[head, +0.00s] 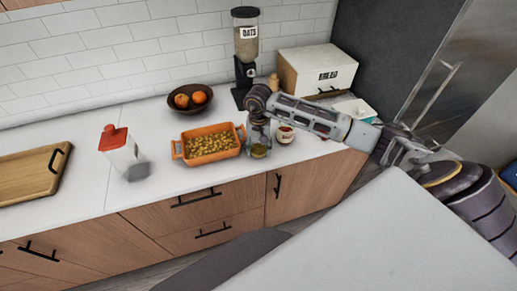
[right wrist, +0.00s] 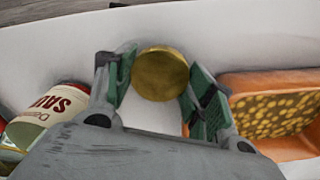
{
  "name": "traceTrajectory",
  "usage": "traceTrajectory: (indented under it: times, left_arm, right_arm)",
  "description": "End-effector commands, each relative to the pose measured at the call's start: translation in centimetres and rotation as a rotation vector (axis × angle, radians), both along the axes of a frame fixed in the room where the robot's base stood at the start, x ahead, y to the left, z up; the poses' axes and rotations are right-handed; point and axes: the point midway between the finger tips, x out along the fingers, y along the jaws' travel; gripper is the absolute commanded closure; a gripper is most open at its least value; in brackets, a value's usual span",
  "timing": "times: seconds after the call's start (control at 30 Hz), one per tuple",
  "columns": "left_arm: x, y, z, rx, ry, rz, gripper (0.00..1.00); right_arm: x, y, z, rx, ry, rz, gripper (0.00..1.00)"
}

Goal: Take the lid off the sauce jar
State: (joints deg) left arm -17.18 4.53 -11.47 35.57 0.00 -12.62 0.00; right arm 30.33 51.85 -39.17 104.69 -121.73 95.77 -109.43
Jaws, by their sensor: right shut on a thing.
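The sauce jar (head: 285,134) stands on the white counter, just right of my right gripper in the head view. My right gripper (head: 259,143) points down near the counter's front edge. In the right wrist view its green-padded fingers (right wrist: 160,85) are on either side of a round gold lid (right wrist: 160,72), shut on it and apart from the jar. The lid also shows below the gripper in the head view (head: 259,151). My left gripper is not in view.
An orange dish (head: 178,150) of yellow pieces is close left of the gripper. Behind are a fruit bowl (head: 173,105), an oats dispenser (head: 246,50) and a bread box (head: 290,75). A red-capped container (head: 121,150) and wooden board (head: 30,178) are farther left, with bare counter between.

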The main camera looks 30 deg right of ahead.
Motion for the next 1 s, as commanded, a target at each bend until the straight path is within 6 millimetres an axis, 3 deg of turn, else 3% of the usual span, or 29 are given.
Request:
traceTrajectory:
  times: [0.2, 0.67, 0.7, 0.73, 1.0]
  left_arm:
    - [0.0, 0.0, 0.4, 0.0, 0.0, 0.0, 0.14]
    - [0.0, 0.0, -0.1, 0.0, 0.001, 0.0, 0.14]
    - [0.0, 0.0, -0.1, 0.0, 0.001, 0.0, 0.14]
    - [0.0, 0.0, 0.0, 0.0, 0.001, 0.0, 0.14]
    - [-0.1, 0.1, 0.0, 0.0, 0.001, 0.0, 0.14]
  right_arm:
    - [0.0, 0.0, -1.3, 0.001, -0.001, 0.002, 0.75]
    - [0.0, 0.0, -1.7, -0.001, -0.001, 0.001, 0.75]
    - [0.0, 0.0, -1.7, -0.001, -0.001, 0.001, 0.41]
    - [0.0, 0.0, -1.6, 0.0, -0.001, 0.001, 0.37]
    - [0.0, 0.0, -1.6, -0.001, -0.001, 0.001, 0.37]
